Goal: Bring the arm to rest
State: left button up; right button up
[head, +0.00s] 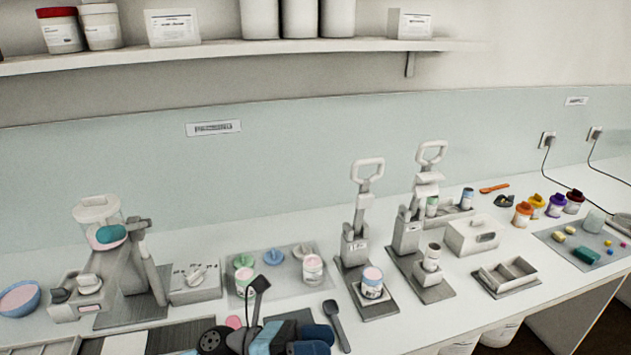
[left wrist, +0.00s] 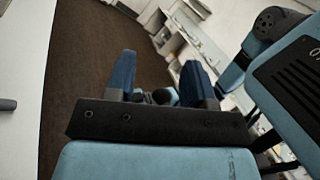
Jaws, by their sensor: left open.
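My left gripper (head: 322,341) shows at the bottom edge of the head view, low in front of the counter's near side, with its blue fingers pointing right. In the left wrist view its two blue fingers (left wrist: 159,78) stand apart, so it is open. I see nothing clasped between them; small dark and blue shapes show beyond, over the brown floor. Part of the arm is cut off by the frame. My right gripper is not recognisable in either view.
The white counter (head: 215,325) carries a mill (head: 140,270), two lever presses (head: 355,240) (head: 408,230), a grey spatula (head: 336,322), cups on a mat (head: 295,288) and an open divided tray (head: 505,285). A shelf (head: 250,50) hangs above. Brown floor (left wrist: 85,70) shows in the left wrist view.

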pick_arm(q)
jog(key=w+a+f+n+t+y+p, duration=0.1)
jog(key=a+f+n+t+y, duration=0.35)
jog(key=n+t, duration=0.75)
jog(key=w+a+f+n+t+y+p, duration=0.1)
jog(key=a+f+n+t+y+p, duration=0.3)
jog(key=n, duration=1.4)
jog(key=s+a+f+n+g+y, duration=0.4)
jog(key=s+a+f+n+y, duration=0.5)
jog(key=s+a+f+n, duration=0.2)
notch_tip(320, 180, down, 4)
jog(key=s+n, duration=0.2)
jog(key=n, duration=0.2)
jog(key=shift+s+a, duration=0.15)
jog(key=shift+a, duration=0.1)
